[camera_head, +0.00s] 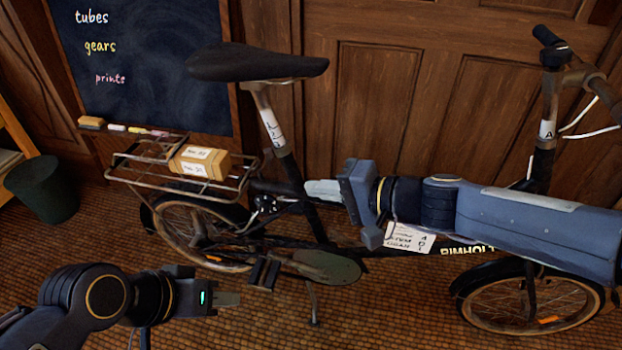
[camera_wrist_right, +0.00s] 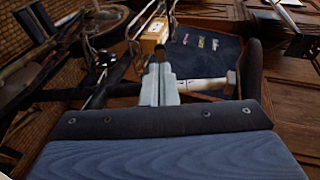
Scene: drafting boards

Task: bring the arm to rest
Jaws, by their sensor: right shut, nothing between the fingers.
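My right arm reaches in from the right in the head view, across the front of a folding bicycle (camera_head: 285,160). Its gripper (camera_head: 318,190) points left, near the bicycle's seat post. The right wrist view shows its two fingers (camera_wrist_right: 160,84) together, with nothing between them. Whether the fingers touch the bicycle I cannot tell. My left gripper (camera_head: 228,299) is low at the left of the head view, pointing right, in front of the bicycle. The picture does not show whether its fingers are apart.
A labelled tan box (camera_head: 205,163) sits on the bicycle's rear rack (camera_head: 130,165). It also shows in the right wrist view (camera_wrist_right: 154,36). A tag (camera_head: 408,238) hangs below my right gripper. A chalkboard (camera_head: 150,60), wooden panelling and a dark bin (camera_head: 42,190) stand behind.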

